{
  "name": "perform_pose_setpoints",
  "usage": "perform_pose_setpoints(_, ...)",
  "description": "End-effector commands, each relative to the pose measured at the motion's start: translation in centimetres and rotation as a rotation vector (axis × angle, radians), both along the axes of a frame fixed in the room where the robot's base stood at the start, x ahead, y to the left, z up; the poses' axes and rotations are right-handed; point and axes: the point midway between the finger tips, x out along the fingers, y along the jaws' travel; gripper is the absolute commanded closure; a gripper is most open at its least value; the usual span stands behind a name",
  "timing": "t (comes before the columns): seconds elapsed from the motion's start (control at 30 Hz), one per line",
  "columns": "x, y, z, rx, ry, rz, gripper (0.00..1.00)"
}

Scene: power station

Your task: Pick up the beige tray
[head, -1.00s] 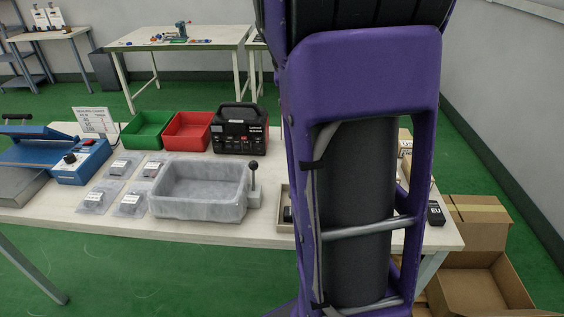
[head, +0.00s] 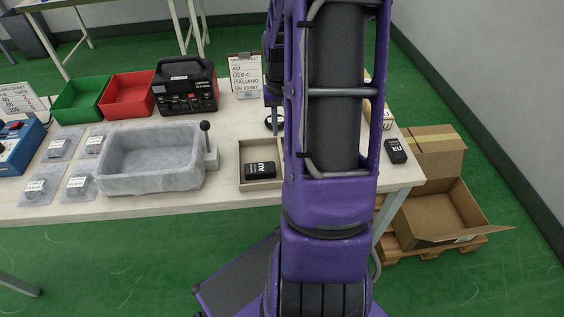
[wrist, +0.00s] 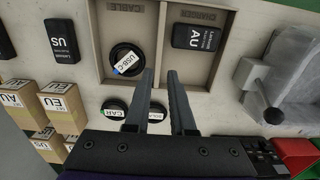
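The beige tray (head: 262,150) lies on the white table, its right part hidden by my arm in the head view. In the wrist view the tray (wrist: 194,64) has two compartments, marked CABLE and CHARGER. A round black USB-C cable (wrist: 126,58) lies in the cable compartment and a black AU charger (wrist: 194,37) in the charger one. The AU charger also shows in the head view (head: 260,170). My gripper (wrist: 161,73) is open, its fingers parallel with a gap and nothing between them. The fingertips appear over the tray's near edge by the divider; contact cannot be told.
A grey stone-like bin (head: 150,180) with a lever (head: 207,140) stands left of the tray. An order sign (head: 245,73) stands behind. Several small boxes (wrist: 58,95), a US charger (wrist: 62,40) and two round cables (wrist: 114,109) lie around it.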

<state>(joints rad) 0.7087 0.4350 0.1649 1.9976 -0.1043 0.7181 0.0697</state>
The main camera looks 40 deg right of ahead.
Motion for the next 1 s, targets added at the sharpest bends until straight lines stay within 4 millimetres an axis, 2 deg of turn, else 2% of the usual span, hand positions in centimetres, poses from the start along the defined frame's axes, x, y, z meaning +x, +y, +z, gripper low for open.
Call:
perform_pose_setpoints(0.03, -0.1, 0.1, -1.4, 0.004, 0.005, 0.000, 0.78)
perform_pose_setpoints(0.2, 0.0, 0.0, -4.4, 0.002, 0.001, 0.000, 0.78)
perform_pose_setpoints(0.47, -0.1, 0.0, -6.2, 0.000, 0.000, 0.000, 0.78)
perform_pose_setpoints(0.77, -0.5, 0.1, -10.4, 0.001, 0.001, 0.000, 0.78)
perform_pose_setpoints(1.0, -0.5, 0.1, -10.9, -0.001, 0.000, 0.000, 0.78)
